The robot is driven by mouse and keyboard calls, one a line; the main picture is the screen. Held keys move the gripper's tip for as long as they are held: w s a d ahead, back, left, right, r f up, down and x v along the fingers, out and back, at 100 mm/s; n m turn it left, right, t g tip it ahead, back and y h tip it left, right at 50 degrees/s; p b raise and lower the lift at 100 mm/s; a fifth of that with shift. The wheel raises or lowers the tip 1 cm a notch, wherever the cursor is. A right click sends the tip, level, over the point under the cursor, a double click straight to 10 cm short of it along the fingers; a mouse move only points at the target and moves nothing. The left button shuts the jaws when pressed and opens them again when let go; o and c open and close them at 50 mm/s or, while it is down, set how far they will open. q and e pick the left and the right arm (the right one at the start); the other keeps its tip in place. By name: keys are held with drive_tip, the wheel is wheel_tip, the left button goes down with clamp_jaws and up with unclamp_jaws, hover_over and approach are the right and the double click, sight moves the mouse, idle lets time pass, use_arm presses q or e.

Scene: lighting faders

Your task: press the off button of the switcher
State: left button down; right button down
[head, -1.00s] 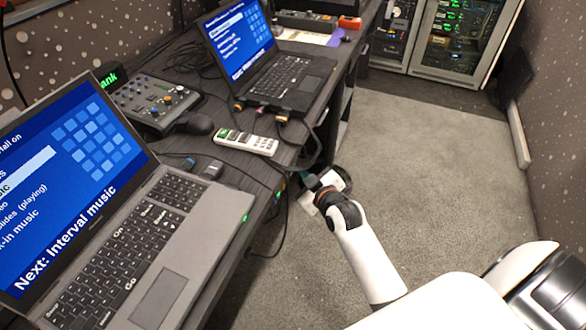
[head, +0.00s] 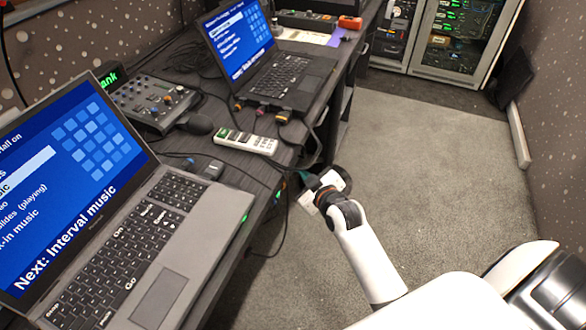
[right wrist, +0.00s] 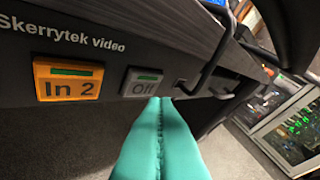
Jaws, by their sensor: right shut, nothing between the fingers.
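The switcher (right wrist: 60,20), marked "Skerrytek video", is a dark panel along the desk's edge in the right wrist view. In the head view the right gripper (head: 305,180) is at the desk's front edge. My left gripper is not in view.
A near laptop (head: 150,240) and a far laptop (head: 280,78) stand on the desk, with a mixer (head: 150,98) and a pale button strip (head: 245,140). A cable (right wrist: 205,70) loops right of the off button. The carpet (head: 430,150) is clear.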

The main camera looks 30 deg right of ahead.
idle(0.9)
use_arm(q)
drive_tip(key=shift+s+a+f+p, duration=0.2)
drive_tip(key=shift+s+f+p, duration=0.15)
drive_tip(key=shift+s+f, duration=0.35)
use_arm(e)
drive_tip(key=shift+w+a, duration=0.25)
drive_tip(key=shift+w, duration=0.1)
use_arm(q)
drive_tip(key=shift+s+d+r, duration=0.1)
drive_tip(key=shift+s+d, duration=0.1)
